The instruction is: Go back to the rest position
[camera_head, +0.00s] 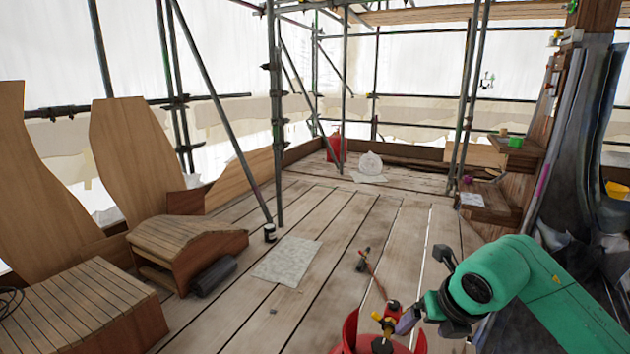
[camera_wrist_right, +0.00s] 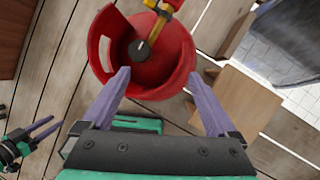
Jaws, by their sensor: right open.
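My right arm comes in from the lower right in the head view. Its gripper (camera_head: 408,319) shows purple fingers beside the yellow and red fitting (camera_head: 385,318) of a red gas cylinder (camera_head: 349,340). In the right wrist view the right gripper (camera_wrist_right: 159,101) is open, its purple fingers wide apart with nothing between the tips. The red cylinder (camera_wrist_right: 178,72) lies beyond them; whether they touch it I cannot tell. My left gripper (camera_wrist_right: 42,131) shows at the lower left of the wrist view, fingers apart and empty. It is not in the head view.
A torch with a hose (camera_head: 363,260) and a pale sheet (camera_head: 287,260) lie on the plank floor. Wooden steps (camera_head: 187,240) and panels stand at left. Scaffold poles (camera_head: 276,130) rise behind. A wooden shelf unit (camera_head: 495,205) stands at right. The middle floor is mostly free.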

